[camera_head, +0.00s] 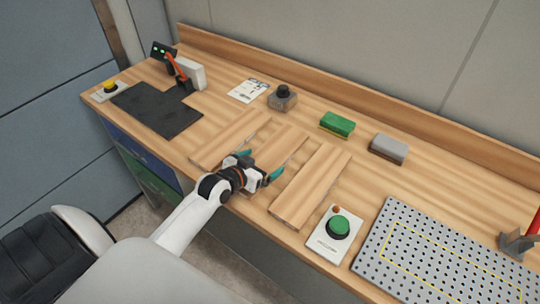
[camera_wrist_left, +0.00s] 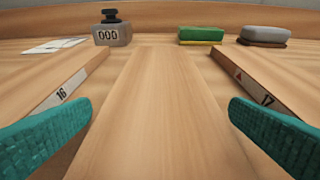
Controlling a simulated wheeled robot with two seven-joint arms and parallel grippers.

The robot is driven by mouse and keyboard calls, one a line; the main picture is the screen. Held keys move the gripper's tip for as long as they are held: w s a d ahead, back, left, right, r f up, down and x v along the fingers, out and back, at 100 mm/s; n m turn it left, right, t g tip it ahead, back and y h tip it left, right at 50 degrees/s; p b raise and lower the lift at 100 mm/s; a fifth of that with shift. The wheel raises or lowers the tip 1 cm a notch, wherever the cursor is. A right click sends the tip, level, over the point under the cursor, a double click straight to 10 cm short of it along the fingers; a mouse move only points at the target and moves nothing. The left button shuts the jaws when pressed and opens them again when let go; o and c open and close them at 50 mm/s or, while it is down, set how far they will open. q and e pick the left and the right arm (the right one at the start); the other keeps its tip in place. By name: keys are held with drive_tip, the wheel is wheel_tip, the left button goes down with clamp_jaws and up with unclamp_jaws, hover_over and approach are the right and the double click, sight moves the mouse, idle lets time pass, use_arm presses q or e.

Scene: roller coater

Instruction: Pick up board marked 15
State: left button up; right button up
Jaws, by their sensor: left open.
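My left gripper (camera_head: 261,163) is open above the near part of the middle board (camera_head: 284,143) in the head view. In the left wrist view its two teal fingers stand on either side of this board (camera_wrist_left: 155,105), which lies flat between them. I see no number on the middle board; its near end is out of that view. The left board (camera_wrist_left: 62,85) shows 16 on its side and the right board (camera_wrist_left: 262,82) shows 17. No 15 is readable anywhere. My right gripper is not in view.
A green button box (camera_head: 338,227) and a perforated grey plate (camera_head: 440,262) are to the right. A grey block with a black knob (camera_head: 283,98), a green block (camera_head: 337,124) and a grey block (camera_head: 389,147) stand behind. A black mat (camera_head: 158,108) lies left.

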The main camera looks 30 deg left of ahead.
use_arm(q)
drive_tip(key=shift+w+f, duration=0.2)
drive_tip(key=shift+w, duration=0.25)
drive_tip(key=shift+s, duration=0.1)
drive_tip(key=shift+c, duration=0.3)
drive_tip(key=c, duration=0.9)
drive_tip(key=shift+c, duration=0.2)
drive_tip(key=shift+r, duration=0.15)
